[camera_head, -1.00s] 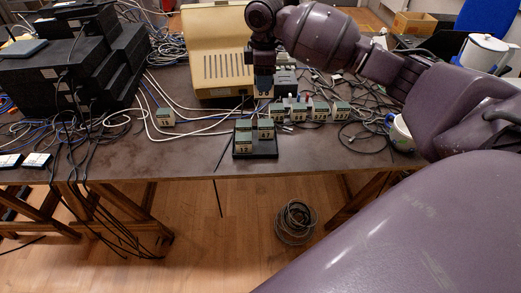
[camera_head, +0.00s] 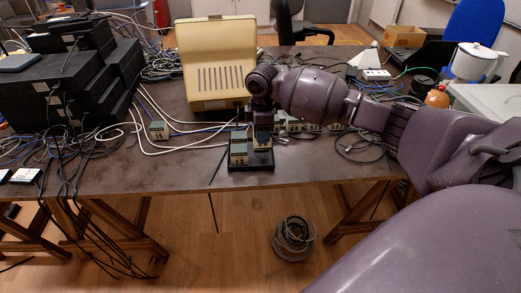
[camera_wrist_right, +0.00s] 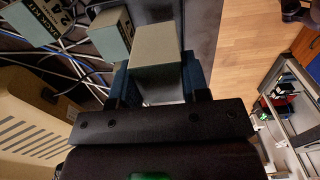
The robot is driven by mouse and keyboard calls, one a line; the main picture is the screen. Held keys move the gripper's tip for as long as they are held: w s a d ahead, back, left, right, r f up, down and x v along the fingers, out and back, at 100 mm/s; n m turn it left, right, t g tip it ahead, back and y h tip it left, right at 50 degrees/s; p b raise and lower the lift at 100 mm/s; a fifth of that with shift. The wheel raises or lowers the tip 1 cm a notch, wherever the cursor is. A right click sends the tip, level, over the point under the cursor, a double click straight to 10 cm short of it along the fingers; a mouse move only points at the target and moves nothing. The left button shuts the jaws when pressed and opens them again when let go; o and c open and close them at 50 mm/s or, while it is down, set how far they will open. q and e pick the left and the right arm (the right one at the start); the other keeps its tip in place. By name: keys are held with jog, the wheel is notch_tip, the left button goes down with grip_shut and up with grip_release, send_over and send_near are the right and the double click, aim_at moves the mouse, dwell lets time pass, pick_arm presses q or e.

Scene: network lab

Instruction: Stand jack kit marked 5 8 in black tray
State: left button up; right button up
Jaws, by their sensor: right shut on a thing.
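The black tray (camera_head: 262,167) lies near the desk's front edge. Beige kits with grey-green tops stand at its left, the front one (camera_head: 238,158) bearing a label that seems to read 12. My right gripper (camera_head: 262,142) is over the tray's right part. It is shut on a beige kit (camera_wrist_right: 157,55), which sits between the dark fingers in the right wrist view. The number on the held kit is not readable. The gripper hides its contact with the tray. Another kit (camera_wrist_right: 112,35) stands close by in the wrist view. My left gripper is not in view.
A single kit (camera_head: 159,130) stands left of the tray among white cables. Several kits stand behind my right wrist, partly hidden. A beige computer case (camera_head: 215,65) is behind, and black boxes (camera_head: 60,95) are stacked at left.

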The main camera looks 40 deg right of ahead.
notch_tip(320, 180, down, 7)
jog(key=shift+r+b, duration=0.15)
jog(key=shift+b, duration=0.5)
jog(key=shift+f, duration=0.3)
jog(key=shift+r, duration=0.1)
jog(key=o, duration=0.7)
